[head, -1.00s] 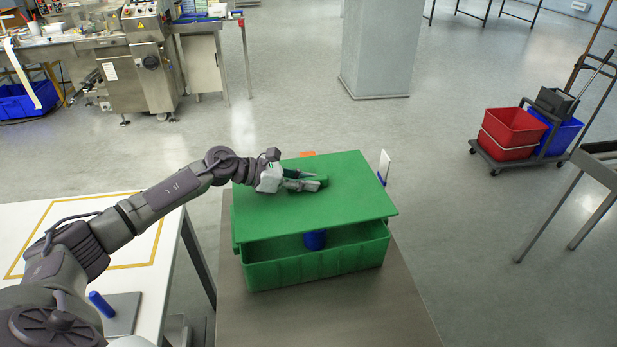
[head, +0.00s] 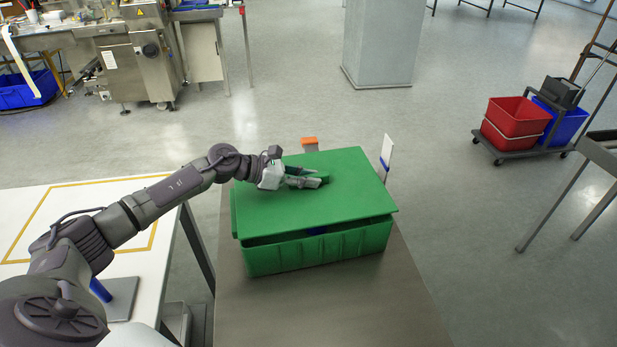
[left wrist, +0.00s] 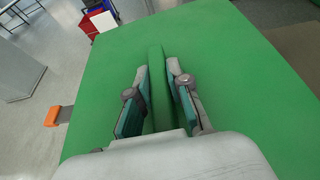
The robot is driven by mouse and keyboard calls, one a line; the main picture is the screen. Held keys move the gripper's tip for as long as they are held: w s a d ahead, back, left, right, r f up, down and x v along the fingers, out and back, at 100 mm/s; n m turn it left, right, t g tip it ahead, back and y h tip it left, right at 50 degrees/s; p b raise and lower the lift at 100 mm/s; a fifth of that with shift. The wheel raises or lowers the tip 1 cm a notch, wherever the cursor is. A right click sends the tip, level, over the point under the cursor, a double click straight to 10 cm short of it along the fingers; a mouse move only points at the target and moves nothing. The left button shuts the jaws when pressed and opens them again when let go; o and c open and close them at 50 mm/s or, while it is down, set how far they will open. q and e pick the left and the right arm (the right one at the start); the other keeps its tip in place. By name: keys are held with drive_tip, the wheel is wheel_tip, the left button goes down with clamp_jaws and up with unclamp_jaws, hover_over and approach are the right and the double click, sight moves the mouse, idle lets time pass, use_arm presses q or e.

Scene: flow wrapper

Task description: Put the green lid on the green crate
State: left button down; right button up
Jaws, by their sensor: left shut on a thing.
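The green lid (head: 310,212) is a flat board with a raised handle on top. My left gripper (head: 312,181) is shut on the lid's handle; in the left wrist view the handle (left wrist: 157,75) stands between the two fingers. The green crate (head: 320,252) stands on the grey table under the lid. The lid is over the crate, with a narrow dark gap showing along the front between them. A small bit of a blue thing (head: 316,230) shows in that gap. The lid hides the rest of the inside. My right gripper is not in view.
A grey table (head: 330,305) carries the crate; its front part is bare. An orange-topped thing (head: 309,142) and a white upright plate (head: 387,152) stand behind the crate. A white table with a yellow outline (head: 60,205) is at the left.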

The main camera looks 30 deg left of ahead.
use_arm(q)
drive_tip(key=shift+f+b, duration=0.45)
drive_tip(key=shift+f, duration=0.05)
idle(0.4)
drive_tip(key=shift+f+b, duration=0.8)
drive_tip(key=shift+f, duration=0.05)
drive_tip(key=c, duration=1)
unclamp_jaws()
drive_tip(key=shift+f, duration=0.1)
drive_tip(key=shift+s+a, duration=0.1)
drive_tip(key=v, duration=1.1)
drive_tip(key=shift+s, duration=0.1)
drive_tip(key=shift+s+a+r, duration=0.2)
drive_tip(key=shift+r, duration=0.1)
